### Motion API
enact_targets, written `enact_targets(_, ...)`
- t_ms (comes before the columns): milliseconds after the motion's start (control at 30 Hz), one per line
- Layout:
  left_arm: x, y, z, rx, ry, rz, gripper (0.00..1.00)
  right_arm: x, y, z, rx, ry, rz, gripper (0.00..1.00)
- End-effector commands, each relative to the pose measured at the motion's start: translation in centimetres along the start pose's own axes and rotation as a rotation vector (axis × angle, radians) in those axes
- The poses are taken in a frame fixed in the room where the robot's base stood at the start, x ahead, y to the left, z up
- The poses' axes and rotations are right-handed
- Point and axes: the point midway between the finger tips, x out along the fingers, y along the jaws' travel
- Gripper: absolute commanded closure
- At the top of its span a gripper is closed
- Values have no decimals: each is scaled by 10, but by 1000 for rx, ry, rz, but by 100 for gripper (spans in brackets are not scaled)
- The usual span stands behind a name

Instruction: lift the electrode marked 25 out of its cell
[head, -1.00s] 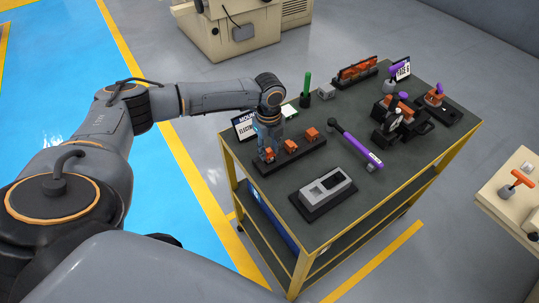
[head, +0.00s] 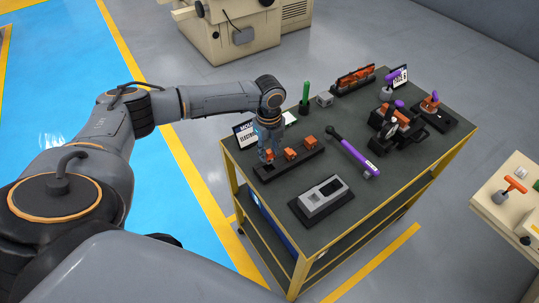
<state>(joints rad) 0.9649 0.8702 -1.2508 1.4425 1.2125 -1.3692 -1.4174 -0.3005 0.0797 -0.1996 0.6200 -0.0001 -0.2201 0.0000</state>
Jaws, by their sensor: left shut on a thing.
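A dark rack (head: 313,157) on the cart's near left holds copper-orange electrodes in a row of cells. The middle electrode (head: 290,153) and the right electrode (head: 309,141) sit in it. My left gripper (head: 268,149) points down over the left end of the rack and is shut on the leftmost electrode (head: 268,156). That electrode appears slightly raised over its cell. The gripper's fingers partly hide it. The number marks are too small to read. My right gripper is out of view.
A sign (head: 244,134) stands just left of the gripper, and a green upright rod (head: 305,95) behind it. A purple-handled tool (head: 352,152) and a grey block on a dark base (head: 325,195) lie right and in front. Fixtures crowd the cart's far right.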

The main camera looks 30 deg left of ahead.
Motion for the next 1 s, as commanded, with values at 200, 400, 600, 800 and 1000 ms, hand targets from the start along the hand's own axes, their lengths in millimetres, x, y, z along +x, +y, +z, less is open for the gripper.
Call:
enact_targets(200, -18, 0, 0, 0, -1, -1, 100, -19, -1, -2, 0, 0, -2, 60)
enact_targets(400, -31, 0, 0, 0, -1, -1, 100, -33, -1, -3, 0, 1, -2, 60)
enact_targets(600, -38, 0, 0, -1, -1, 0, 100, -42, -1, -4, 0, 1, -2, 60)
enact_targets(800, -37, 0, 0, -1, -1, -1, 100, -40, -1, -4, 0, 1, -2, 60)
enact_targets(1000, -37, -2, -6, -46, 0, -2, 100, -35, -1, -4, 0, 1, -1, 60)
